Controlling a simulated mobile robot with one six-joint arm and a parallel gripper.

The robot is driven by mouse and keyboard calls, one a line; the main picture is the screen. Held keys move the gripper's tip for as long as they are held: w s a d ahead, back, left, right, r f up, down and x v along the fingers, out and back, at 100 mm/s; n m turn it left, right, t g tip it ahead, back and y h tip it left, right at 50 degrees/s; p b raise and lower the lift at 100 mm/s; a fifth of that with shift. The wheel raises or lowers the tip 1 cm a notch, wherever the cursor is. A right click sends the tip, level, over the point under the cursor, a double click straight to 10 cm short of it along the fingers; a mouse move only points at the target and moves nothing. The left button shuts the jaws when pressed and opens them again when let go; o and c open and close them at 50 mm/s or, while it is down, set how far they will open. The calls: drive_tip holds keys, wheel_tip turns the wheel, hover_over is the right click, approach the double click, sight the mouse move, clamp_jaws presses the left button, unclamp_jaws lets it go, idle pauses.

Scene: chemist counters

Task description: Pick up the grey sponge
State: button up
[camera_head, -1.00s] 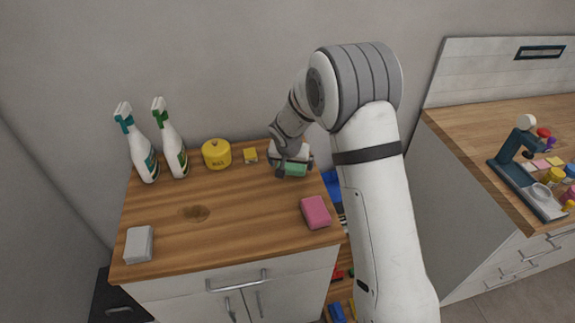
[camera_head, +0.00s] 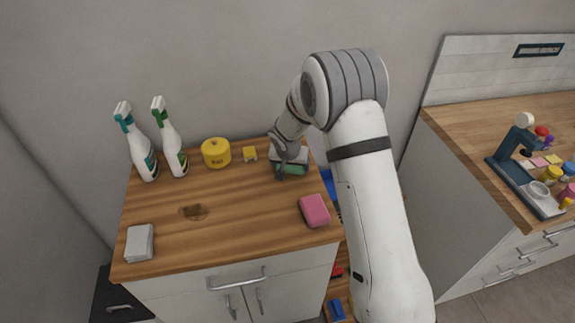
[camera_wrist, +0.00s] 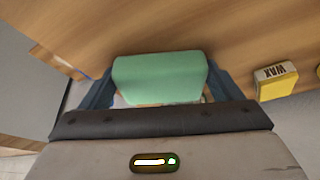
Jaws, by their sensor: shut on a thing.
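A light grey block (camera_head: 139,243), which looks like the grey sponge, lies at the front left corner of the wooden counter (camera_head: 235,235). My gripper (camera_head: 289,170) is at the back right of the same counter, far from it. My gripper is shut on a green sponge (camera_head: 291,169). In the wrist view the green sponge (camera_wrist: 160,78) sits between the two fingers, close above or on the wood; I cannot tell which. The grey block is not in the wrist view.
A pink sponge (camera_head: 315,210) lies at the front right. Two spray bottles (camera_head: 146,158) (camera_head: 174,156), a yellow wax tin (camera_head: 216,153) and a small yellow block (camera_head: 250,154) stand along the back. A brown stain (camera_head: 193,211) marks the clear middle.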

drive_tip(key=shift+s+r, duration=0.1)
drive_tip(key=shift+r, duration=0.05)
drive_tip(key=shift+s+r+b, duration=0.1)
drive_tip(key=shift+r+b, duration=0.05)
drive_tip(key=shift+b, duration=0.35)
wheel_tip(320, 180, up, 6)
drive_tip(key=shift+r+b, duration=0.25)
drive_tip(key=shift+b, duration=0.35)
drive_tip(key=s+d+b, duration=0.1)
drive_tip(key=s+b, duration=0.1)
drive_tip(key=s, duration=0.4)
drive_tip(key=s+d+b, duration=0.1)
drive_tip(key=s+d, duration=0.1)
drive_tip(key=s, duration=0.4)
drive_tip(key=s+d+b, duration=0.2)
drive_tip(key=s, duration=0.5)
drive_tip(key=shift+d+b, duration=0.25)
drive_tip(key=shift+b, duration=0.05)
